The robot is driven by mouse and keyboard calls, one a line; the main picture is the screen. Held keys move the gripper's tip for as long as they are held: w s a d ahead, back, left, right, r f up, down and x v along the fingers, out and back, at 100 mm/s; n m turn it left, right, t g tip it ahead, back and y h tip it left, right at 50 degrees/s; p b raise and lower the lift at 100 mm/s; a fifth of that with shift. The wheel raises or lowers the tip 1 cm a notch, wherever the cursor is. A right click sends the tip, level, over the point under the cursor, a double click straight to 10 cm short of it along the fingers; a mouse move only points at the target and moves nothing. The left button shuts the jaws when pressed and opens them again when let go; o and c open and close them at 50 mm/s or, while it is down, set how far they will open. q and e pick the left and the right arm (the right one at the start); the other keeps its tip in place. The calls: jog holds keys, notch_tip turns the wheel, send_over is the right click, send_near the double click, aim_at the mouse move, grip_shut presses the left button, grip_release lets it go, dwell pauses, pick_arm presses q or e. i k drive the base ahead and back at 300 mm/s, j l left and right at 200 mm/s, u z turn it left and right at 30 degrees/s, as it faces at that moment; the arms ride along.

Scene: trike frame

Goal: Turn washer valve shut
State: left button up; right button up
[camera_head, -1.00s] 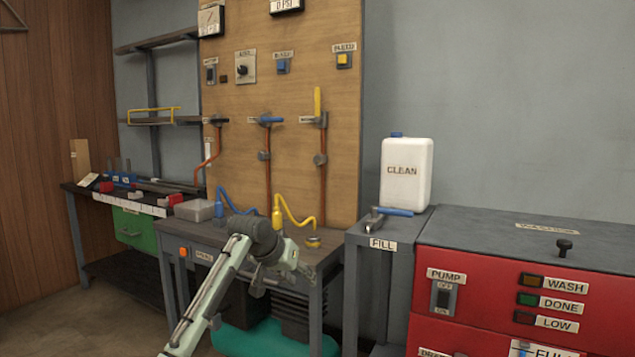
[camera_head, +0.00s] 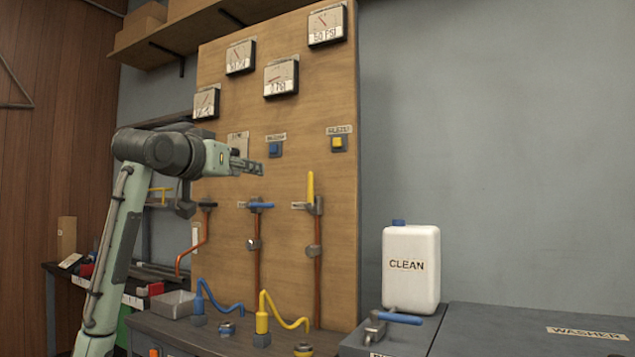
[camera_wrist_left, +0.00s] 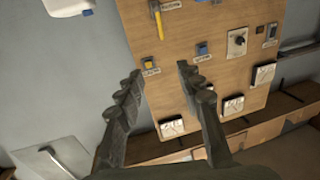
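On the wooden panel, a valve with a yellow handle (camera_head: 310,188) stands upright on a copper pipe; the handle also shows in the left wrist view (camera_wrist_left: 157,24). A valve with a blue handle (camera_head: 261,205) lies level to its left. A third valve (camera_head: 207,205) sits further left with its handle partly unclear. The valve labels are too small to read. A blue lever (camera_head: 400,317) lies level on the grey stand. My left gripper (camera_head: 251,166) is raised before the panel, above the valves; in its wrist view its fingers (camera_wrist_left: 159,70) are apart and empty. My right gripper is out of view.
Gauges (camera_head: 327,25) and push buttons (camera_head: 338,144) are above the valves. A white CLEAN jug (camera_head: 410,265) stands right, beside the grey WASHER top (camera_head: 500,330). A shelf (camera_head: 200,25) overhangs top left.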

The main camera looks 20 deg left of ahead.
aim_at(311, 205)
jog(key=i+j, duration=0.1)
jog(key=i, duration=0.45)
jog(key=i+j, duration=0.1)
jog(key=i, duration=0.45)
